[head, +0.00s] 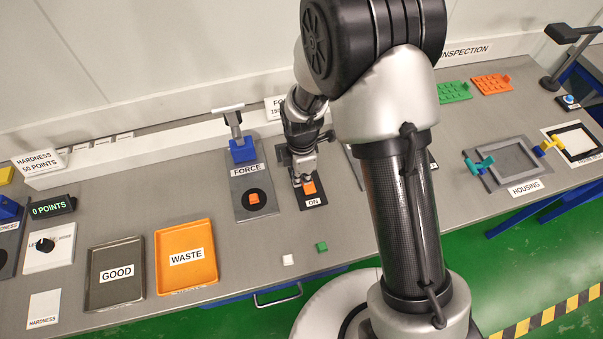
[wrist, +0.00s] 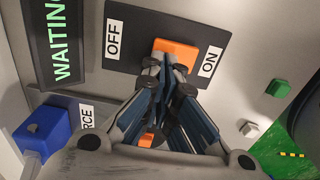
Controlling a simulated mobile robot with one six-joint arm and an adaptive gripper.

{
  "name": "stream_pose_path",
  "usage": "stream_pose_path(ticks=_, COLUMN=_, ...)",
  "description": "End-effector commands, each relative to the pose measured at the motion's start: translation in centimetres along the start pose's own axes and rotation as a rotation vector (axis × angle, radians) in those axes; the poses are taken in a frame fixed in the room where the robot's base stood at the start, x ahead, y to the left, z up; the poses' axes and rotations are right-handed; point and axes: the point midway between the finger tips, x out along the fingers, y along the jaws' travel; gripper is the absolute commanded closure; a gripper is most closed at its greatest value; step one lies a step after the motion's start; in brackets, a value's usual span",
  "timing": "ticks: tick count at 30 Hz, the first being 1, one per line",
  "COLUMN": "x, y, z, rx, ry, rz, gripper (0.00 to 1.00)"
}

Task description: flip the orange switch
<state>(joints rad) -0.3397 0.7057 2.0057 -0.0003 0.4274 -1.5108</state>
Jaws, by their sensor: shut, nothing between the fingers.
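The orange switch (wrist: 177,48) sits on a dark plate (wrist: 133,60) between an OFF label and an ON label in the wrist view. In the head view the orange switch (head: 309,188) shows just above the ON label. My gripper (wrist: 170,63) is shut and empty, its fingertips at the near edge of the switch. I cannot tell whether they touch it. In the head view my gripper (head: 302,182) hides the upper part of the plate and the OFF label. Which way the switch is set is unclear.
A display (wrist: 60,42) reads WAITING. Left of the plate stands the FORCE station (head: 241,188) with a blue block and an orange piece (head: 254,198). A green cube (head: 321,247) and a white cube (head: 288,260) lie in front. The orange WASTE tray (head: 187,277) is farther left.

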Motion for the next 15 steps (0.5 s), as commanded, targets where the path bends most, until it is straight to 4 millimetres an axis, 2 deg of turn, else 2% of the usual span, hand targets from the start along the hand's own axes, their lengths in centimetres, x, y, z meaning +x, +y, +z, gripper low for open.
stream_pose_path(ticks=7, x=0.0, y=0.0, z=0.0, rx=0.0, ry=0.0, rz=0.0, gripper=1.0)
stream_pose_path(ticks=11, x=1.0, y=0.4, z=0.0, rx=0.0, ry=0.0, rz=-0.001, gripper=1.0)
stream_pose_path(ticks=15, x=0.8, y=0.3, z=0.0, rx=0.0, ry=0.0, rz=-0.001, gripper=1.0)
